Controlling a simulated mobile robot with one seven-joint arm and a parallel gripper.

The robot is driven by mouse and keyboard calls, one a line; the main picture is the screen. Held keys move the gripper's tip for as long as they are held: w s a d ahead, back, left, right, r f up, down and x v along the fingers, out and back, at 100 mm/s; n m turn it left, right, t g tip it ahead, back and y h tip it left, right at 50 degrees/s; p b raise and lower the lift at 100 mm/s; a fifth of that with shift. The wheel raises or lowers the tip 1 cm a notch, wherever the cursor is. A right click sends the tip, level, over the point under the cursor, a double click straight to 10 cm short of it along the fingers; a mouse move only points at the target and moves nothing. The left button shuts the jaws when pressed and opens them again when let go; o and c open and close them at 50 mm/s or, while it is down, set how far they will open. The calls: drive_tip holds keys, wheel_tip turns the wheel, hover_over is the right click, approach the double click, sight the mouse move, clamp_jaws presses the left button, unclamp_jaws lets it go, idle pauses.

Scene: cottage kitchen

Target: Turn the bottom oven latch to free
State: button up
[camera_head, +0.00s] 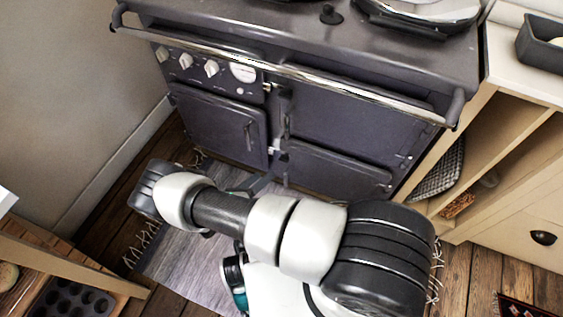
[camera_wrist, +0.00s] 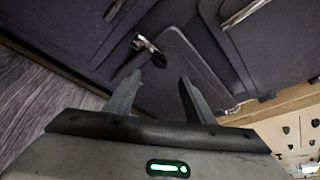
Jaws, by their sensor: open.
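The dark grey range cooker stands ahead of me. Its bottom right oven door (camera_head: 335,172) is closed, and this door also shows in the wrist view (camera_wrist: 187,55). The bottom oven latch (camera_head: 279,151), a small bright metal piece with a dark end, sits at that door's upper left corner. In the wrist view the latch (camera_wrist: 147,44) lies just beyond my fingertips. My gripper (camera_wrist: 160,79) is open with nothing between its fingers, apart from the latch as far as I can tell. In the head view my arm mostly hides the gripper.
A chrome rail (camera_head: 330,82) runs across the cooker front. The left oven door (camera_head: 220,125) has a vertical handle. A wooden shelf unit (camera_head: 500,150) stands close at right. A grey rug (camera_head: 190,265) covers floor below, and a wooden shelf with a muffin tin (camera_head: 70,300) is at lower left.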

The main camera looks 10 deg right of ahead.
sight(282, 160)
drive_tip(key=b+x, duration=0.2)
drive_tip(key=x, duration=1)
drive_tip(key=shift+w+d+f, duration=0.1)
drive_tip(key=shift+w+d, duration=0.05)
drive_tip(key=shift+d, duration=0.05)
clamp_jaws()
